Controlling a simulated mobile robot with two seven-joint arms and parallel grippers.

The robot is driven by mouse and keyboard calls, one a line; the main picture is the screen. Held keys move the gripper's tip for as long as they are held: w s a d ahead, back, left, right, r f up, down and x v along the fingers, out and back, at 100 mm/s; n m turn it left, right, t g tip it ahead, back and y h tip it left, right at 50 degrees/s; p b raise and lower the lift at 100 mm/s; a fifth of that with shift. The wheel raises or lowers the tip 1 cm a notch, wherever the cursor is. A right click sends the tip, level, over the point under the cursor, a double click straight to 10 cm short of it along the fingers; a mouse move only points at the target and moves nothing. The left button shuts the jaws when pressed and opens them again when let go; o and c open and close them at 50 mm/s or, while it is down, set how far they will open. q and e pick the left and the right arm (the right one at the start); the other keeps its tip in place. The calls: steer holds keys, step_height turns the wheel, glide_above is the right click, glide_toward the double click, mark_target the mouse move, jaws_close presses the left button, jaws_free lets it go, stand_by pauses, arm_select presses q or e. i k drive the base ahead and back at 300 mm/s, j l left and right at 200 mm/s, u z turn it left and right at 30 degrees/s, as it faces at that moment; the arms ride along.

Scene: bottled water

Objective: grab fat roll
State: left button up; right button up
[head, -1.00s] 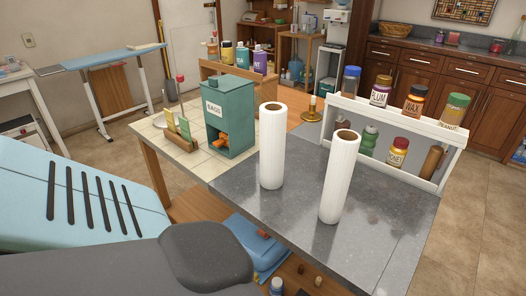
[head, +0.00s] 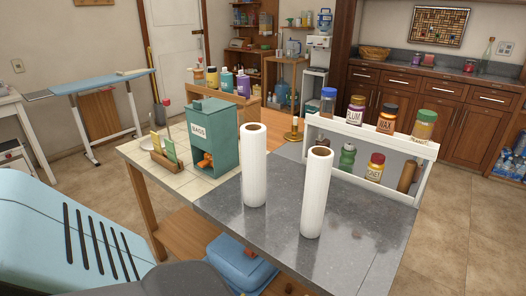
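Two white paper rolls stand upright on the dark grey stone part of the table. The left roll (head: 254,170) is a little farther back, and the right roll (head: 317,198) is nearer the front. Both show a brown core at the top. Neither of my grippers is in view.
A teal bag dispenser (head: 210,133) stands on the tiled part left of the rolls. A white two-level rack (head: 425,150) with jars and bottles stands close behind the right roll. Bare grey tabletop (head: 270,222) lies around the rolls. A blue case (head: 238,265) sits below.

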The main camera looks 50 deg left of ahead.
mark_target(253, 136)
steer(key=i+l+u, duration=0.2)
steer(key=u, duration=1.25)
steer(key=k+l, duration=0.05)
